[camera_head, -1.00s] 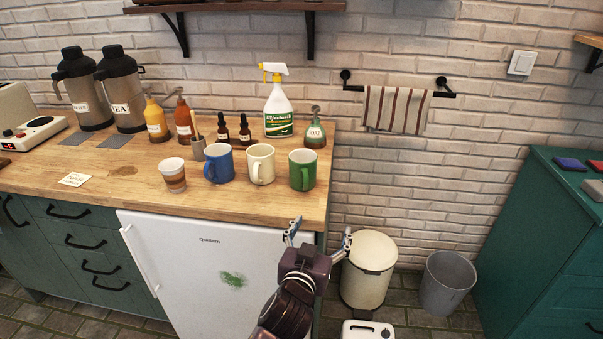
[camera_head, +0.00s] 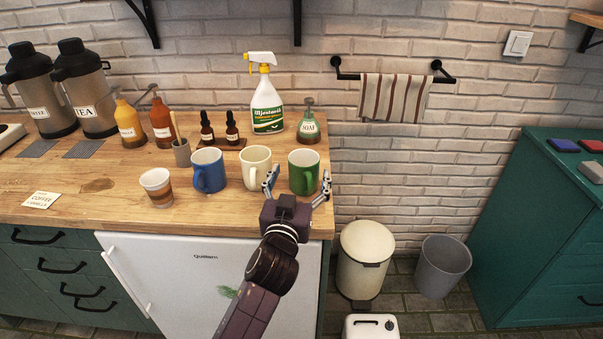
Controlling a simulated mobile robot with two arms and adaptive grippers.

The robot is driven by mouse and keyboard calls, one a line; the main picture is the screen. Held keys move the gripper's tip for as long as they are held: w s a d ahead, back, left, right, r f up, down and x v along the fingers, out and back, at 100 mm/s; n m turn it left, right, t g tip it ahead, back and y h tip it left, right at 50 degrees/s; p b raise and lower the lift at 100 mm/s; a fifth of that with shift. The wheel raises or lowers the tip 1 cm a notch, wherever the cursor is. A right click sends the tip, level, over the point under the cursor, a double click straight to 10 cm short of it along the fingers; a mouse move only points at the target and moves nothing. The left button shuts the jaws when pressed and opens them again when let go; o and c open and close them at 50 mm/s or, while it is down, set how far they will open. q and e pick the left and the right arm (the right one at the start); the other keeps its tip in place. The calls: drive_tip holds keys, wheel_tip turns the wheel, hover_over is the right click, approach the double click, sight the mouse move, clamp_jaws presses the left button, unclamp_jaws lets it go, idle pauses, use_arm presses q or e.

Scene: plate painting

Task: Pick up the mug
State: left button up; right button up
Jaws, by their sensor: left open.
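Three mugs stand upright in a row on the wooden counter: a blue mug (camera_head: 210,169), a cream mug (camera_head: 255,162) and a green mug (camera_head: 303,163) at the right end. My left gripper (camera_head: 299,182) is open and empty at the counter's front edge, before the green mug. One finger shows in front of the cream mug's right side, the other just right of the green mug's handle. I cannot tell whether the fingers touch either mug. My right gripper is not in view.
A white fridge (camera_head: 200,270) is below the counter. A bin (camera_head: 363,262) stands to the right.

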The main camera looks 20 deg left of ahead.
sight(307, 152)
use_arm(q)
drive_tip(key=shift+w+r+p, duration=0.2)
drive_tip(key=shift+w+p, duration=0.05)
drive_tip(key=shift+w, duration=0.4)
drive_tip(key=shift+w+r+p, duration=0.15)
drive_tip(key=shift+w+p, duration=0.05)
drive_tip(key=shift+w, duration=0.4)
drive_tip(key=shift+w+a+f, duration=0.15)
drive_tip(key=shift+w+a, duration=0.05)
drive_tip(key=shift+w, duration=0.35)
drive_tip(key=shift+w+a+f, duration=0.1)
drive_tip(key=shift+w+a, duration=0.1)
drive_tip(key=shift+w, duration=0.5)
drive_tip(key=shift+s, duration=0.1)
drive_tip(key=shift+c, duration=0.4)
drive_tip(key=c, duration=1.3)
drive_tip(key=shift+r, duration=0.1)
drive_tip(key=shift+c, duration=0.7)
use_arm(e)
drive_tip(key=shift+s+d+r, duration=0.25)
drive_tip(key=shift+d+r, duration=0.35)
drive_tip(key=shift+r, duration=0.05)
use_arm(q)
drive_tip(key=shift+r, duration=0.1)
